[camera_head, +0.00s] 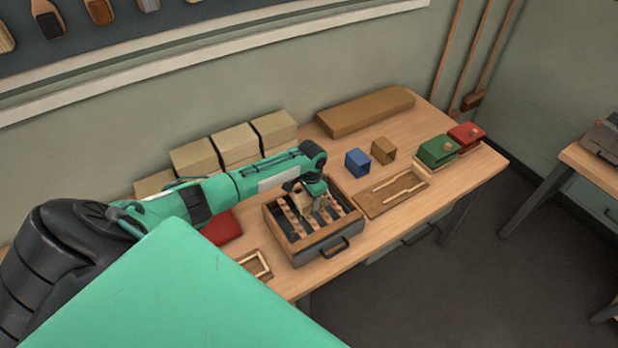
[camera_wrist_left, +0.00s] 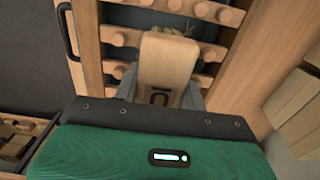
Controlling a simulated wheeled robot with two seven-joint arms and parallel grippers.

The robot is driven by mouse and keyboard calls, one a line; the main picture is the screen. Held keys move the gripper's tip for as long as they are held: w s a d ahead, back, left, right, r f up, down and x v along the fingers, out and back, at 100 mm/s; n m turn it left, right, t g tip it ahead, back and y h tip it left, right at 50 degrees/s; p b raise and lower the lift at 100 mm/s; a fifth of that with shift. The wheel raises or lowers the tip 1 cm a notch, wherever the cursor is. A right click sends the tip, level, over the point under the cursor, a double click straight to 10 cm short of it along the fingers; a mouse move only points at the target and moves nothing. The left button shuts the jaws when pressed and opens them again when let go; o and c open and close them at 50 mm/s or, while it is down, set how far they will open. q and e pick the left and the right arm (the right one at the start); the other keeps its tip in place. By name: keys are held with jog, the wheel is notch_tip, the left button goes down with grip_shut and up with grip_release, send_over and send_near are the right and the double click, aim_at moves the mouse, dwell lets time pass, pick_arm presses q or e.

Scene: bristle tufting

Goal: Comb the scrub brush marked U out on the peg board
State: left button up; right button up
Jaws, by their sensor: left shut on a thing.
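My left gripper (camera_head: 314,203) reaches in from the left and is shut on the scrub brush (camera_wrist_left: 167,65). The brush has a pale wooden block with a dark U mark, and a pale tuft shows at its far end in the left wrist view. The peg board (camera_head: 283,240) is a wooden-framed box with rows of wooden pegs (camera_wrist_left: 125,38). The brush is over the peg rows. I cannot tell whether its bristles touch the pegs, as the block and gripper hide them. My right gripper is not in view.
A tray (camera_head: 372,212) with pale strips lies right of the peg board. Blue (camera_head: 357,163) and brown (camera_head: 384,150) blocks, then green (camera_head: 437,151) and red (camera_head: 466,136) boxes, stand beyond it. Tan boxes (camera_head: 236,146) line the wall. A red item (camera_head: 222,228) lies left of the board.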

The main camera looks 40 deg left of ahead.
pick_arm(q)
jog(key=shift+s+d+p, duration=0.35)
jog(key=shift+d+p, duration=0.15)
jog(key=shift+d, duration=0.2)
jog(key=shift+w+a+b, duration=0.25)
jog(key=shift+a, duration=0.25)
jog(key=shift+w+a+b, duration=0.2)
jog(key=shift+a+b, duration=0.05)
jog(key=shift+a, duration=0.2)
jog(key=shift+w+a+p, duration=0.2)
jog(key=shift+a+p, duration=0.1)
jog(key=shift+a, duration=0.45)
jog(key=shift+s+d, duration=0.3)
jog(key=shift+d, duration=0.55)
jog(key=shift+s+d, duration=0.7)
jog(key=shift+d, duration=1.2)
jog(key=shift+w+a+b, duration=1.05)
jog(key=shift+w+a, duration=0.5)
jog(key=shift+a, duration=2.25)
notch_tip(320, 180, up, 6)
jog(key=p, duration=0.2)
